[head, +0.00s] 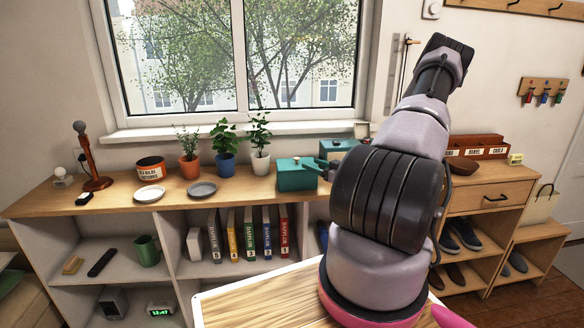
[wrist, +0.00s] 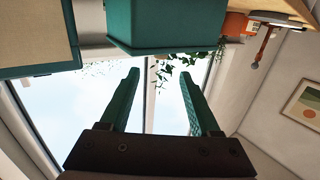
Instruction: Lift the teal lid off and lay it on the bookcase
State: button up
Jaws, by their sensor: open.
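A teal box (head: 297,174) stands on top of the wooden bookcase (head: 110,197), below the window. A second teal box (head: 338,146) is behind and to its right, partly hidden by my arm. In the wrist view, which looks upside down, a teal box (wrist: 165,25) is at the top and a beige-faced, teal-edged piece (wrist: 38,38) is at the left. My gripper (head: 323,167) is beside the front teal box's right side. Its two teal fingers are apart and empty in the wrist view (wrist: 160,78).
A wooden board (head: 265,300) lies in the foreground.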

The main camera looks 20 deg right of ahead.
aim_at(297, 158)
jog(key=x, duration=0.9)
jog(key=shift+w+a, duration=0.1)
jog(key=shift+w, duration=0.15)
grip_shut()
